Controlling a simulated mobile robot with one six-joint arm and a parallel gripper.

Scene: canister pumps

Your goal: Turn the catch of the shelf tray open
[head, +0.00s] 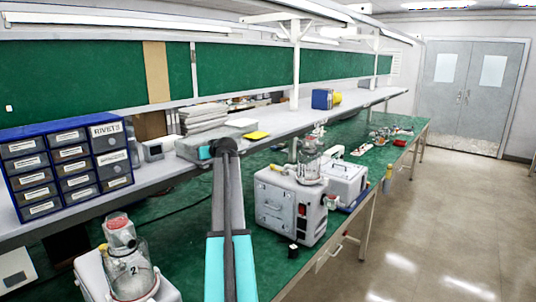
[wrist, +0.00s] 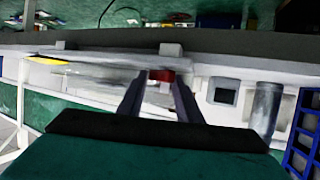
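The shelf tray (head: 187,150) is a grey, see-through box on the white shelf, partly hidden by my gripper (head: 223,146) in the head view. In the wrist view the tray (wrist: 95,74) is a pale, clear band left of the fingers. My gripper (wrist: 159,78) has its two dark fingers apart. A small red piece, which looks like the catch (wrist: 160,75), shows between the fingertips. Whether the fingers touch it is unclear. The catch is hidden in the head view.
Blue drawer cabinet (head: 70,165), small grey box (head: 152,149), paper stack (head: 203,115) and yellow item (head: 256,135) are on the shelf. Below, on the green bench, stand a white pump (head: 290,205) and a jar (head: 130,273).

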